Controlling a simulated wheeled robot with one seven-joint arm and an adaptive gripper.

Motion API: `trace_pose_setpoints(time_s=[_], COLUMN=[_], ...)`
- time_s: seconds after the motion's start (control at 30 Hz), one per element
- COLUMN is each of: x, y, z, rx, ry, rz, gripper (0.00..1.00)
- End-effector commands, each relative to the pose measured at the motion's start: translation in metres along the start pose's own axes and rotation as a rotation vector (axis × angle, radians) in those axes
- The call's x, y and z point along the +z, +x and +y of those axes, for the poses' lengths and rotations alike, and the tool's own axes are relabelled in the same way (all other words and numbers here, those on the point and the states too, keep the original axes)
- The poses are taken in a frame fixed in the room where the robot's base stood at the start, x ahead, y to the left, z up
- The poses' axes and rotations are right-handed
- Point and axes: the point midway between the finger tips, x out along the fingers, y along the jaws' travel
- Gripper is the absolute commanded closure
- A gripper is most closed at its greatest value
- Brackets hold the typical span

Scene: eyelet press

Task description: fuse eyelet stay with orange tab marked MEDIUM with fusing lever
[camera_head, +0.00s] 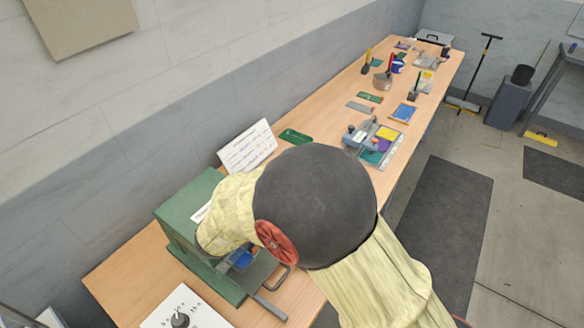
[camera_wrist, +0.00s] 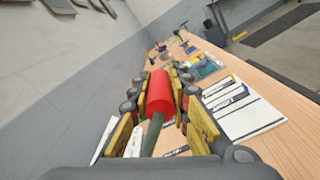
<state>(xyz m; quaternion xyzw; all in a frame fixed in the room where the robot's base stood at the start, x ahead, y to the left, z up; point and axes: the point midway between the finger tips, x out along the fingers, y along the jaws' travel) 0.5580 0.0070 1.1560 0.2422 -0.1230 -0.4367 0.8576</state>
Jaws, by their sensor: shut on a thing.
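The green press (camera_head: 180,212) stands on the near end of the bench, partly covered by my arm in the head view. In the wrist view, a red cylindrical grip (camera_wrist: 160,95) on a dark rod (camera_wrist: 152,138) lies between the yellow-padded fingers of my gripper (camera_wrist: 160,84); it looks like the fusing lever. My gripper is shut on it. In the head view my arm hides the gripper and lever. A blue piece (camera_head: 241,260) shows low in the press, beside a grey metal part. I cannot make out an orange tab or the word MEDIUM.
A white panel with a black knob (camera_head: 180,319) sits in front of the press. A printed white card (camera_head: 247,147) leans behind it. Farther along the bench are a tray of coloured pieces (camera_head: 378,148), green plates and tools.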

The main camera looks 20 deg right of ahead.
Motion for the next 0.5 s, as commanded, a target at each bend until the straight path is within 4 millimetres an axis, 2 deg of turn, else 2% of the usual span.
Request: trace_pose_setpoints(time_s=[0.03,0.1,0.5], x=[0.009,0.011,0.009], y=[0.000,0.000,0.000], z=[0.012,0.021,0.061], rx=[0.001,0.001,0.000], ry=[-0.043,-0.106,-0.385], rz=[-0.002,-0.002,-0.002], gripper=[1.00,1.00,1.00])
